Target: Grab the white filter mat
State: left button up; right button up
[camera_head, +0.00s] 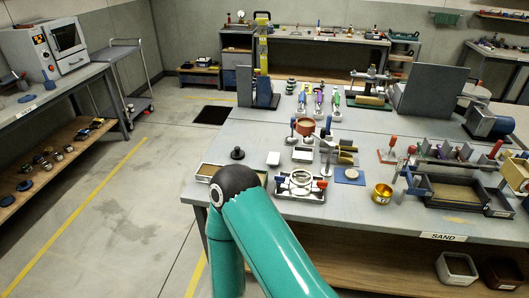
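Two small white flat pieces lie on the grey table (360,222) near its left front: a white square piece (273,158) and a paler, larger piece (303,155) to its right. Either could be the white filter mat; I cannot tell which. They lie flat and apart, with nothing gripping them. One of my teal arms (270,235) rises from the bottom, its dark elbow joint at the table's left front corner, in front of a shallow tray. Neither of my grippers shows in this view.
A white ring (301,181) in a dark fixture stands just in front of the white pieces. A black knob (237,153), a blue mat (349,176) and a brass cup (382,193) are nearby. A sand box (455,192) is at right. Floor is open at left.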

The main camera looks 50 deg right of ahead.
aim_at(273, 158)
jog(key=z, duration=0.35)
jog(key=i, duration=0.75)
jog(key=z, duration=0.7)
jog(key=k, duration=0.8)
jog(key=z, duration=0.2)
jog(key=i, duration=0.8)
jog(key=u, duration=0.05)
